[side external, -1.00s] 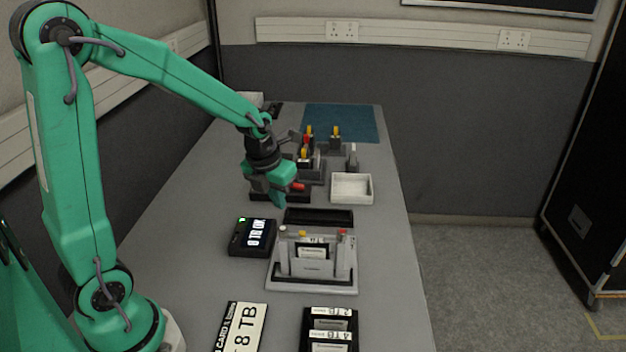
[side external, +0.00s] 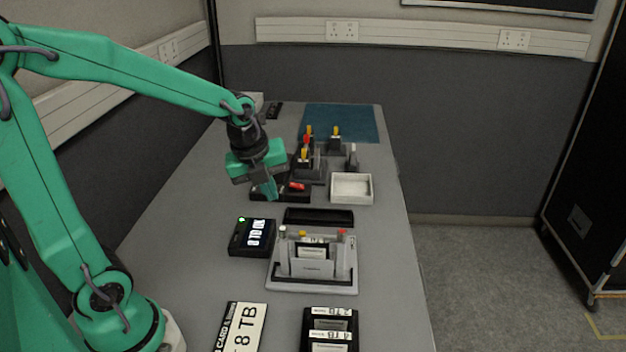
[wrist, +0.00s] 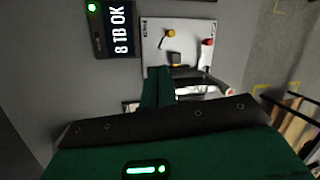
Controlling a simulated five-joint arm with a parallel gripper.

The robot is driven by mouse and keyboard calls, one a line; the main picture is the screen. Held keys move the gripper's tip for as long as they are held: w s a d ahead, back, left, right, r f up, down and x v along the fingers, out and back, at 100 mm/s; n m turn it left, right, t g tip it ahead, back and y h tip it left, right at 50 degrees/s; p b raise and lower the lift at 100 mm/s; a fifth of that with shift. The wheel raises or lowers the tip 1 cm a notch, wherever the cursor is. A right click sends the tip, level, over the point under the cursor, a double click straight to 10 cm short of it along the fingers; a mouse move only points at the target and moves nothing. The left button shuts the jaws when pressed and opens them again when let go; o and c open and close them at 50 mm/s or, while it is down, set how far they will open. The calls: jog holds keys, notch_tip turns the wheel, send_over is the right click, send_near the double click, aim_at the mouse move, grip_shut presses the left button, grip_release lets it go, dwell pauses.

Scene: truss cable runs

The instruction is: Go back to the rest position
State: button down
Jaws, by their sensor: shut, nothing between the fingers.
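My gripper (side external: 268,187) is shut and empty. In the side view it hangs above the grey table (side external: 190,215), left of a black base with a red part (side external: 298,187). Its closed green fingers also show in the wrist view (wrist: 158,88). My arm reaches in from the left, bent at the elbow.
A black display box (side external: 252,237) reading "8 TB OK" with a green light sits below my gripper in the side view. A grey card holder (side external: 312,284) stands to its right. A white tray (side external: 352,188) and a stand with yellow-topped pieces (side external: 311,170) are farther back.

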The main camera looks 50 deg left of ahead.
jog(key=s+d+r+n+t, duration=0.1)
jog(key=s+n, duration=0.4)
jog(key=n, duration=0.6)
jog(key=s+d+r+n, duration=0.3)
jog(key=s+r+n, duration=0.3)
jog(key=n, duration=0.4)
jog(key=shift+n+t, duration=0.4)
jog(key=c, duration=2.1)
grip_release()
jog(key=shift+s+d+r+n, duration=0.15)
jog(key=shift+s+n, duration=0.45)
jog(key=shift+n, duration=0.6)
jog(key=o, duration=0.7)
jog(key=shift+w, duration=0.1)
jog(key=shift+o, duration=0.2)
jog(key=shift+w, duration=0.45)
jog(key=shift+w+a+f+n+g, duration=0.65)
jog(key=shift+w+f+n+g, duration=0.3)
jog(key=shift+w+f, duration=1.85)
jog(key=shift+w+a+f+n+g, duration=0.8)
jog(key=shift+w+f, duration=1.15)
jog(key=shift+w, duration=1.6)
jog(key=shift+w+a+f+n+g, duration=0.5)
jog(key=shift+w+f+n+g, duration=0.5)
jog(key=shift+w+f, duration=1.8)
